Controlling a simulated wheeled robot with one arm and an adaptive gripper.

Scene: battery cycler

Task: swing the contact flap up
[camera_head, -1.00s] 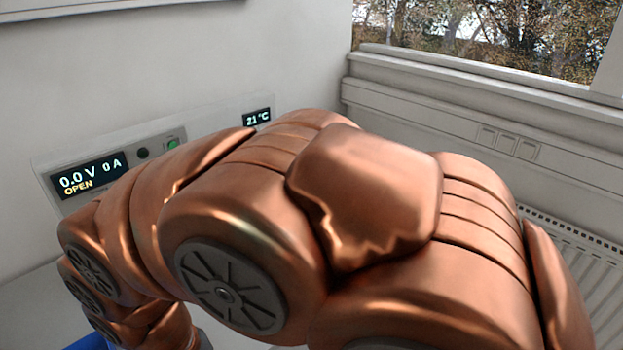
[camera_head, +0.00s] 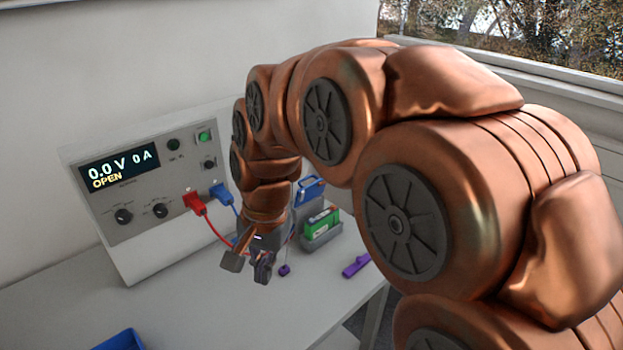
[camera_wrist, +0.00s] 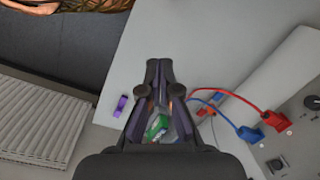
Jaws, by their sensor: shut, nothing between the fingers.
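A green battery (camera_head: 321,223) sits in a grey cradle (camera_head: 322,240) on the table, right of my arm in the head view. A blue framed part (camera_head: 309,190) stands tilted up behind it and may be the contact flap; I cannot tell for sure. My gripper (camera_head: 248,268) is above the table, left of and nearer than the cradle, apart from it. In the wrist view my gripper (camera_wrist: 159,66) has its fingertips together with nothing held. The green battery (camera_wrist: 157,127) shows between the finger linkages there; the flap is largely hidden.
The cycler box (camera_head: 150,200) reads 0.0 V, 0 A, OPEN, with a red plug (camera_head: 195,203) and a blue plug (camera_head: 220,192) and their cables near my gripper. A purple piece (camera_head: 356,265) lies right of the cradle. A blue tray (camera_head: 120,341) stands front left; the table between is clear.

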